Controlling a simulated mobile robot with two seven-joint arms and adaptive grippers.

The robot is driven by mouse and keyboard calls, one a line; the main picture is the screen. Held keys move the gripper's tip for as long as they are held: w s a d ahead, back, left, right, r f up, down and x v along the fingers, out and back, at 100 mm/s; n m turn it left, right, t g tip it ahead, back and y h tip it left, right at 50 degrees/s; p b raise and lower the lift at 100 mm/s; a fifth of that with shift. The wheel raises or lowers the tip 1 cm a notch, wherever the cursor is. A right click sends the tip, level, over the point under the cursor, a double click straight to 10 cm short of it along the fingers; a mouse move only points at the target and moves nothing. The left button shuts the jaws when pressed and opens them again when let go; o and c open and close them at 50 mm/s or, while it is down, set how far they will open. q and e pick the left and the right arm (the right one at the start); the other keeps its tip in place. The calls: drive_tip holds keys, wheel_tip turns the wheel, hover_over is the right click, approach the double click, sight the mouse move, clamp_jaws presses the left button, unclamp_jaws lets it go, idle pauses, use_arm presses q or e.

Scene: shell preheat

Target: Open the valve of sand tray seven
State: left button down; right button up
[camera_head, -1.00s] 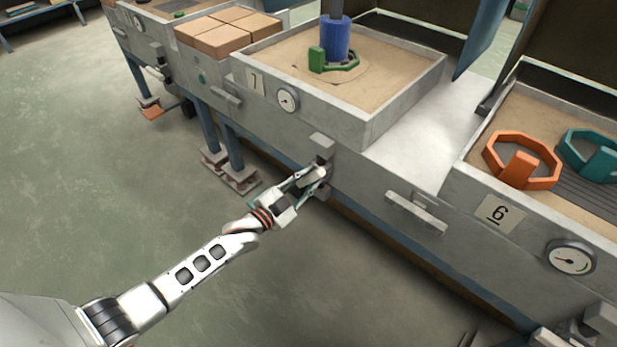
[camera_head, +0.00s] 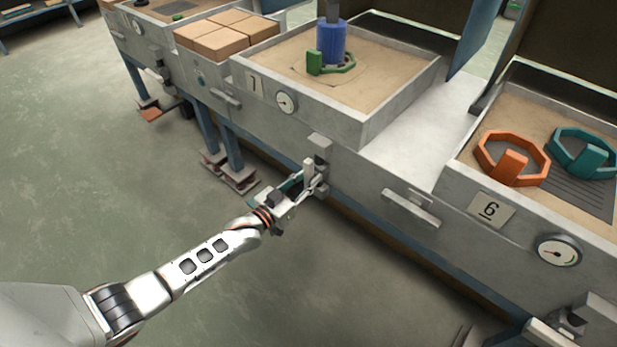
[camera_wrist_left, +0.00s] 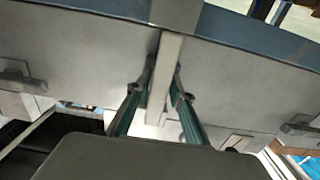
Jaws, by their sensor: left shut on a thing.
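Sand tray seven (camera_head: 372,136) is a grey box of sand with a "7" plate (camera_head: 254,82) on its front wall. Its valve (camera_head: 319,146) is a grey fitting low on that wall, with a pale bar-shaped handle (camera_head: 309,170). My left gripper (camera_head: 311,184) is at the valve and shut on the handle. In the left wrist view the handle (camera_wrist_left: 164,75) stands between the two green-sided fingers, and the left gripper (camera_wrist_left: 163,88) closes around it. The fingers partly hide the valve in the head view. My right gripper is not in view.
Sand tray six (camera_head: 468,176) stands to the right, holding orange (camera_head: 512,158) and teal (camera_head: 584,152) octagonal rings. A drawer-like handle (camera_head: 411,207) juts from the front between the trays. A gauge (camera_head: 286,102) sits above the valve. Open floor (camera_head: 90,190) lies to the left.

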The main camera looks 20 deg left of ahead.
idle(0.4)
use_arm(q)
drive_tip(key=c, duration=1.9)
unclamp_jaws()
drive_tip(key=shift+s, duration=0.15)
drive_tip(key=v, duration=1.1)
drive_tip(key=shift+s+a, duration=0.15)
drive_tip(key=shift+s, duration=0.25)
